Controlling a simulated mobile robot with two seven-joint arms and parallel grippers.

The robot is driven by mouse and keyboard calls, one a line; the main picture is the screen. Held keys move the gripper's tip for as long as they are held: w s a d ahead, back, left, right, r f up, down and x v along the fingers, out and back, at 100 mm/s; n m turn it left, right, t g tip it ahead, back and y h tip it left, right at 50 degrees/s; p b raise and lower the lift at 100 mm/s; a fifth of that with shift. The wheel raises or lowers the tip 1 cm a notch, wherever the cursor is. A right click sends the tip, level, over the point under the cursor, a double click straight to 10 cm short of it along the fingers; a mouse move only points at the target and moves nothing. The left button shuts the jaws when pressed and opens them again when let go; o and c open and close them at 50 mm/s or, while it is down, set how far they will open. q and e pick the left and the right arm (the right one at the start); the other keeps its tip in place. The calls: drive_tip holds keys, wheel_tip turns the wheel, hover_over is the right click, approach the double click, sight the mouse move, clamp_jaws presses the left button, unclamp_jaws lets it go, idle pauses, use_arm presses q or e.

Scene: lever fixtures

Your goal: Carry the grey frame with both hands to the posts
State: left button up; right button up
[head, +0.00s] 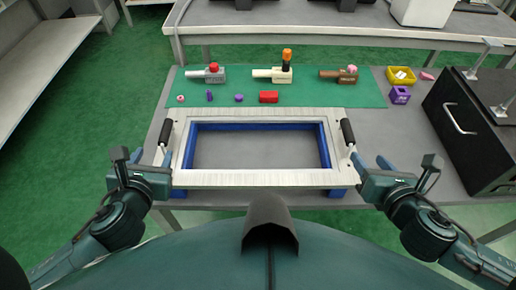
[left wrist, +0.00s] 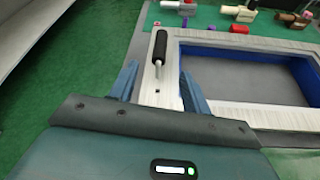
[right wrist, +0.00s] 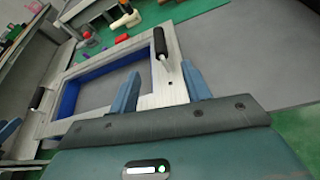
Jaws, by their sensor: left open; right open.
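The grey frame (head: 260,178) is a flat rectangle around a blue-walled opening, lying on blue supports near the table's front edge. It has a black left handle (head: 166,131) and a black right handle (head: 347,131). My left gripper (head: 151,160) is open at the left side; in the left wrist view its fingers (left wrist: 158,88) stand apart on either side of the frame strip, below the handle. My right gripper (head: 371,163) is open at the right side; its fingers (right wrist: 160,86) stand likewise below the other handle. Neither grips anything. I cannot clearly identify the posts.
A green mat (head: 340,95) behind the frame holds several small fixtures and coloured parts. A black cabinet (head: 462,130) with slim metal stands (head: 485,58) is further right. A rear table (head: 300,38) crosses behind.

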sight(163, 134)
use_arm(q)
drive_tip(key=shift+w, duration=0.1)
use_arm(e)
drive_tip(key=shift+w, duration=0.15)
use_arm(q)
drive_tip(key=x, duration=1.3)
use_arm(e)
drive_tip(key=x, duration=1.3)
use_arm(q)
drive_tip(key=shift+c, duration=0.2)
use_arm(e)
drive_tip(key=shift+c, duration=0.2)
use_arm(q)
clamp_jaws()
use_arm(e)
clamp_jaws()
use_arm(q)
drive_tip(key=shift+r, duration=0.25)
use_arm(e)
drive_tip(key=shift+r, duration=0.25)
